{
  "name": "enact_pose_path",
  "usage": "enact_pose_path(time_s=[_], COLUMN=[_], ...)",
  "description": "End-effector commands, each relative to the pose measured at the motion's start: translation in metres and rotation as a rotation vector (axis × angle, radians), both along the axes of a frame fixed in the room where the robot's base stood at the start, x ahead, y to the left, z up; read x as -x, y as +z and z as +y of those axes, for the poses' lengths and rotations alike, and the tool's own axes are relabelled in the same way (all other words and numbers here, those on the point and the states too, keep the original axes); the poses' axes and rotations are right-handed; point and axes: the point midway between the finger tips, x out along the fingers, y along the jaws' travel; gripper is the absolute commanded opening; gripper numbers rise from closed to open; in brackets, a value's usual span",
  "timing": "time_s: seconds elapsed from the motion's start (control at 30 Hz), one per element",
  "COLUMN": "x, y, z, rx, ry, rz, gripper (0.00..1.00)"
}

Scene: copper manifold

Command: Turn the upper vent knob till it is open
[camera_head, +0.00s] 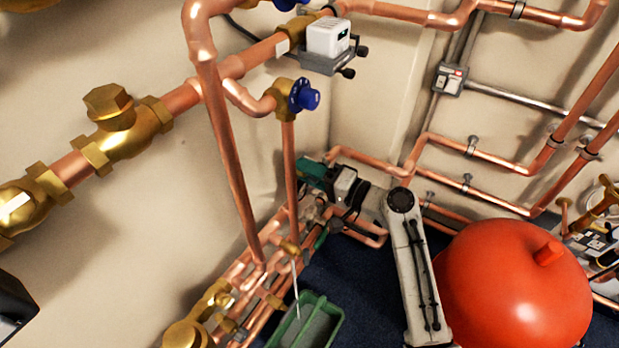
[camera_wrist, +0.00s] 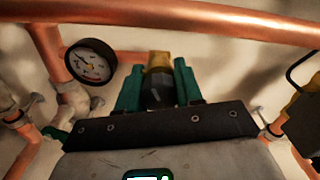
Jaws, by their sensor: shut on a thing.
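In the wrist view a dark knob (camera_wrist: 158,94) sits between the teal fingers of my gripper (camera_wrist: 159,88). The fingers are shut on its sides. A brass fitting (camera_wrist: 159,62) shows right behind the knob. In the head view my gripper (camera_head: 314,172) is low in the middle, by the wall pipes, and its teal fingers point left. The knob is hidden there by my gripper and arm. How far the knob is turned cannot be told.
A round gauge (camera_wrist: 91,61) is left of my fingers, and a copper pipe (camera_wrist: 170,14) crosses above. Blue-knobbed valve (camera_head: 304,96) and upright pipes stand near my gripper. A green tray (camera_head: 308,325) lies below, with a thin pale line reaching it. A red tank (camera_head: 515,285) is right.

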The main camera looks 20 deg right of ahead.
Motion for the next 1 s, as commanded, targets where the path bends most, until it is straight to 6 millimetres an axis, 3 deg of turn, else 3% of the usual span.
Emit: enact_pose_path(time_s=[0.7, 0.73, 1.0], x=[0.0008, 0.0008, 0.0004], y=[-0.0021, -0.0021, -0.0011], z=[0.0008, 0.0008, 0.0005], rx=[0.062, 0.062, 0.061], ry=[0.003, 0.003, 0.001], rz=[-0.04, -0.04, -0.041], gripper=[0.05, 0.37, 0.61])
